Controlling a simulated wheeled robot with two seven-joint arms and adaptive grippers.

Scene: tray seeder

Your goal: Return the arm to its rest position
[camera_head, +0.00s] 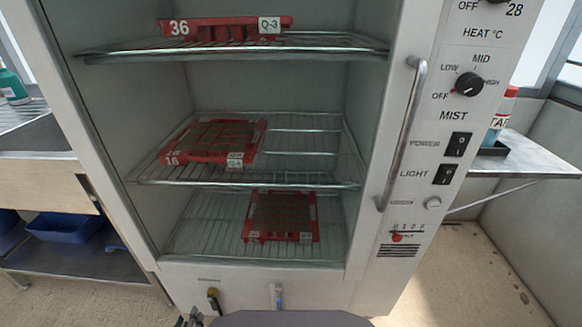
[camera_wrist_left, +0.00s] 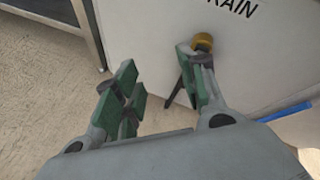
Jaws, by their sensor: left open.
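My left gripper (camera_wrist_left: 158,75) is open in the left wrist view, with its two green-padded fingers apart. Nothing shows between them except floor and the lower white front of the cabinet. In the head view only a small part of the left gripper (camera_head: 190,320) shows at the bottom edge, below the cabinet. The right gripper is in neither view.
The tall white cabinet (camera_head: 225,284) stands ahead, with red trays (camera_head: 222,158) on its wire shelves and a long handle (camera_head: 404,130) at its right. A brass drain fitting (camera_wrist_left: 202,42) is close to my left fingers. A side shelf (camera_head: 540,160) stands right.

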